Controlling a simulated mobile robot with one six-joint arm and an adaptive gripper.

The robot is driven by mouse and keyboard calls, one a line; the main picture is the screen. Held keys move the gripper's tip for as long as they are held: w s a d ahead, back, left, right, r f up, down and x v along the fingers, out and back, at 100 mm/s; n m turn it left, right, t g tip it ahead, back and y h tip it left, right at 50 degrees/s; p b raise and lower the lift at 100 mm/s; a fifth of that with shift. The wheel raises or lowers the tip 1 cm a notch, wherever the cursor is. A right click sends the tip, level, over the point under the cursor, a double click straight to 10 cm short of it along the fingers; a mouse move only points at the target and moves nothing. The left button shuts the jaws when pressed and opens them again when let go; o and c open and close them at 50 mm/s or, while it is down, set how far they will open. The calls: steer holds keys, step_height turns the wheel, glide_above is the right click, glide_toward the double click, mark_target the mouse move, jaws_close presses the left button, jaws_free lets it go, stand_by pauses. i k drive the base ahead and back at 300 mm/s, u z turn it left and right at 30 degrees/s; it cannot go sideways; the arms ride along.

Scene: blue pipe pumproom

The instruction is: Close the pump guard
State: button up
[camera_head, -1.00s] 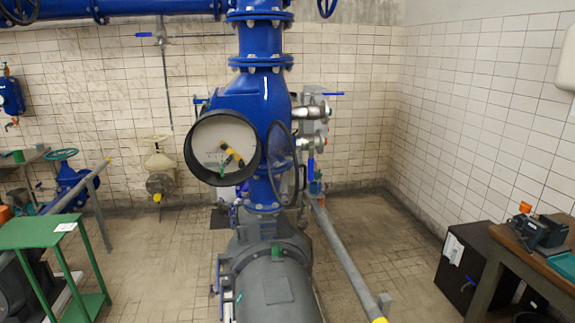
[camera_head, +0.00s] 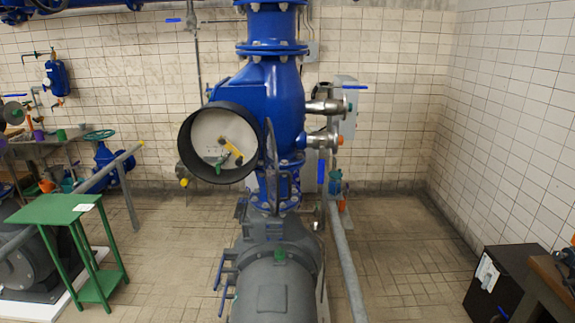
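A round black-rimmed housing (camera_head: 183,145) sticks out of the front of the blue pump body (camera_head: 280,95) near the middle of the view. Inside it is a pale disc (camera_head: 208,128) with a yellow handle (camera_head: 232,151) and a green one (camera_head: 222,161). What looks like the pump guard (camera_head: 271,150), a dark round cover, stands open at the right side of the housing, seen almost edge-on. A dark looped handle (camera_head: 290,187) shows at its right. The housing's front is uncovered. My gripper is not in view.
A large grey pipe (camera_head: 275,288) runs toward me below the pump. A sloping grey rail (camera_head: 346,255) is at its right. A green stand (camera_head: 60,209) is at left, a black box (camera_head: 500,280) and wooden table at lower right. Floor between rail and box is clear.

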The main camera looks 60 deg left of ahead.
mark_target(273, 192)
steer(key=z, duration=0.05)
steer(key=i, duration=1.3)
steer(key=u, duration=3)
